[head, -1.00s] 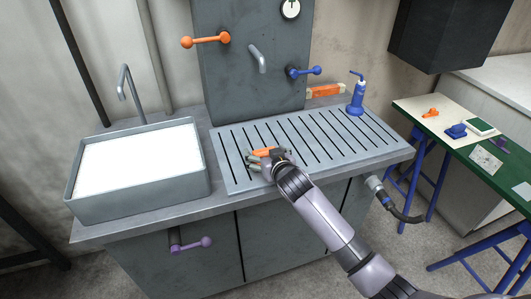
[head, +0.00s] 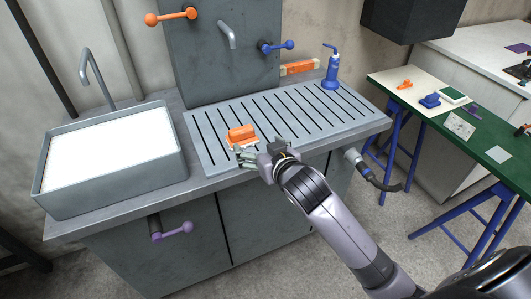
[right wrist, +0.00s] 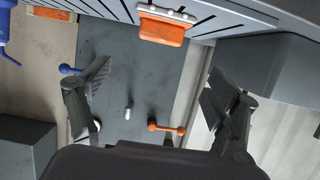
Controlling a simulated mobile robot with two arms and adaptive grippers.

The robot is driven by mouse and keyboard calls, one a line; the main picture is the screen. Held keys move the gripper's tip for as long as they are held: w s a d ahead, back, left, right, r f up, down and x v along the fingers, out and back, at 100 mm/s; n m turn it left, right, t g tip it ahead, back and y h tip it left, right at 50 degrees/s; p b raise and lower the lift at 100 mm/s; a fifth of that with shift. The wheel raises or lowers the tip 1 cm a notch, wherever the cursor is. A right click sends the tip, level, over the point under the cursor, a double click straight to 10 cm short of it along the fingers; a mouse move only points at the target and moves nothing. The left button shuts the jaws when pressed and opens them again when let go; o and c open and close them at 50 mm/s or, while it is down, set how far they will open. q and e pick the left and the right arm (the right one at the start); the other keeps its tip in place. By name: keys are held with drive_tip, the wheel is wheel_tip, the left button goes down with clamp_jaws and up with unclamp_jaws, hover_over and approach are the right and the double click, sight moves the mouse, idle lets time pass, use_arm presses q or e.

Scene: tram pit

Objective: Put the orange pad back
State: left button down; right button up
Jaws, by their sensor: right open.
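An orange pad (head: 241,134) with a pale strip along its edge lies on the grey slotted drain board (head: 215,150), near its front left part. The pad also shows in the right wrist view (right wrist: 162,30), at the top. My right gripper (head: 245,157) is just in front of the pad, near the front edge of the board, and looks apart from it. Its two fingers stand wide apart with nothing between them, as the right wrist view shows (right wrist: 157,90). My left gripper is not in view.
A sink basin (head: 112,195) with white contents stands left. A blue bottle (head: 331,70) and an orange block (head: 299,67) are at the back of the counter. A panel with an orange handle (head: 172,16) and a blue handle (head: 277,46) rises behind. A side table (head: 490,153) stands right.

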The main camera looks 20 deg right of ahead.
drive_tip(key=s+d+f+g, duration=0.1)
drive_tip(key=s+f+g, duration=0.15)
drive_tip(key=f, duration=0.95)
drive_tip(key=s+d+f+n+g, duration=0.15)
drive_tip(key=s+f, duration=0.25)
drive_tip(key=f, duration=0.9)
drive_tip(key=s+d+f+m+g, duration=0.15)
drive_tip(key=s+f, duration=0.25)
drive_tip(key=f, duration=0.8)
drive_tip(key=s+f+n+g, duration=0.2)
drive_tip(key=s+f+g, duration=0.3)
drive_tip(key=s+f, duration=1.25)
drive_tip(key=s+f+g, duration=0.1)
drive_tip(key=s+f, duration=0.2)
drive_tip(key=s, duration=0.7)
drive_tip(key=s+f+g, duration=0.1)
drive_tip(key=s+f, duration=0.2)
drive_tip(key=s, duration=0.6)
drive_tip(key=shift+s+a, duration=0.4)
drive_tip(key=shift+a, duration=0.05)
drive_tip(key=shift+g, duration=0.25)
